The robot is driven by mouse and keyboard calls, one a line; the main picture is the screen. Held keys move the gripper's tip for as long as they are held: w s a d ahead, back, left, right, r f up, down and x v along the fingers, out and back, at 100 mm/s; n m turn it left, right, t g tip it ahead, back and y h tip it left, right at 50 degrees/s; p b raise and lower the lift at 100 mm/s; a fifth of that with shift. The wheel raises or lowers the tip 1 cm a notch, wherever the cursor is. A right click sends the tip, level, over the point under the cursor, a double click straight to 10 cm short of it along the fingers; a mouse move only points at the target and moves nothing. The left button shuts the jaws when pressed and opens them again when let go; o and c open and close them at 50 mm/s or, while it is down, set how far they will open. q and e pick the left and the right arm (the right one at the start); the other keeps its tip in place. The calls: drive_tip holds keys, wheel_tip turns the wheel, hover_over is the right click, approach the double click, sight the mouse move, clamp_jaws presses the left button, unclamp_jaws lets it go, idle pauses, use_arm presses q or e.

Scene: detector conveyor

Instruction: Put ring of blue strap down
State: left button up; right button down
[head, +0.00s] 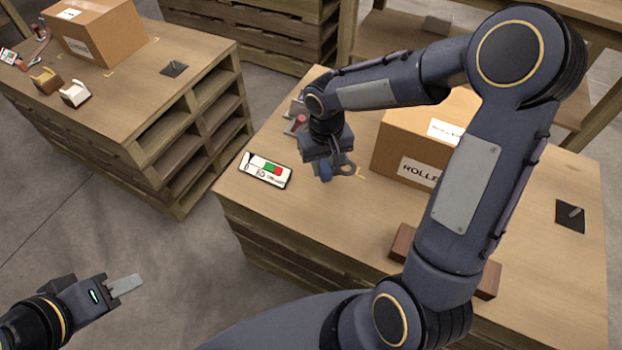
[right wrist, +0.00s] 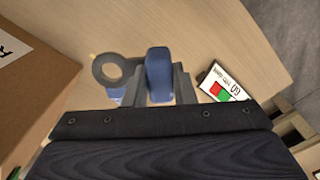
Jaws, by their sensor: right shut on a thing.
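The ring of blue strap (head: 326,172) is held between the fingers of my right gripper (head: 328,165), low over the right-hand pallet table. In the right wrist view the blue strap (right wrist: 158,75) stands edge-on between the two grey fingers of the right gripper (right wrist: 158,85). I cannot tell whether it touches the table. A flat grey piece with a round hole (right wrist: 118,71) lies beside the fingers. My left gripper (head: 126,285) is over the floor at lower left, away from the tables; its fingers look like one grey shape, so its opening is unclear.
A white card with red and green patches (head: 265,171) lies left of the right gripper. A cardboard box (head: 395,150) stands to its right. A dark square plate (head: 570,217) lies further right. Another pallet table (head: 120,100) with a box (head: 97,35) is at the left.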

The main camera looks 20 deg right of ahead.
hover_over(310, 186)
drive_tip(key=f, duration=0.2)
drive_tip(key=f+b, duration=0.1)
drive_tip(key=f, duration=0.1)
drive_tip(key=shift+s+d+f, duration=0.2)
drive_tip(key=shift+f, duration=0.05)
drive_tip(key=shift+w+a+f+b, duration=0.1)
drive_tip(key=shift+f+b, duration=0.1)
drive_tip(key=shift+f, duration=0.65)
drive_tip(key=shift+w+a+f+b, duration=0.1)
drive_tip(key=shift+f+b, duration=0.1)
drive_tip(key=shift+f, duration=0.65)
drive_tip(key=shift+f, duration=0.15)
drive_tip(key=c, duration=1.2)
unclamp_jaws()
drive_tip(key=shift+d, duration=0.1)
